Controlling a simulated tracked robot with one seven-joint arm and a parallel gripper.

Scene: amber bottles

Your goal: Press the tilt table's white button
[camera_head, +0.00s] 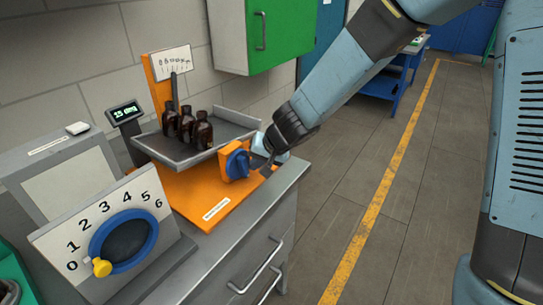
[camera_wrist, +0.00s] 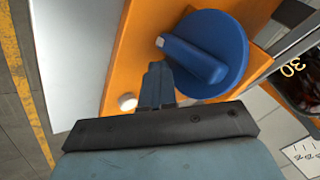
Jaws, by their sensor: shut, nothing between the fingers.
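The tilt table has an orange base (camera_head: 190,195) and a grey tray (camera_head: 180,152), which looks tilted. Three amber bottles (camera_head: 187,127) stand on the tray. A blue knob (camera_head: 237,163) sits on the orange side block; it also shows in the wrist view (camera_wrist: 215,52). The small round white button (camera_wrist: 127,102) is on the orange face in the wrist view, left of my fingers. My gripper (camera_wrist: 157,70) is shut and empty, its tips close to the knob's lever; I cannot tell whether they touch. In the head view my gripper (camera_head: 262,148) is beside the knob, and the button is hidden.
A display (camera_head: 124,112) stands left of the tray. A dial box (camera_head: 120,240) numbered 0 to 6 and a grey box (camera_head: 70,170) with a white piece on top stand at left. A green cabinet (camera_head: 265,35) hangs above. The floor at right is clear.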

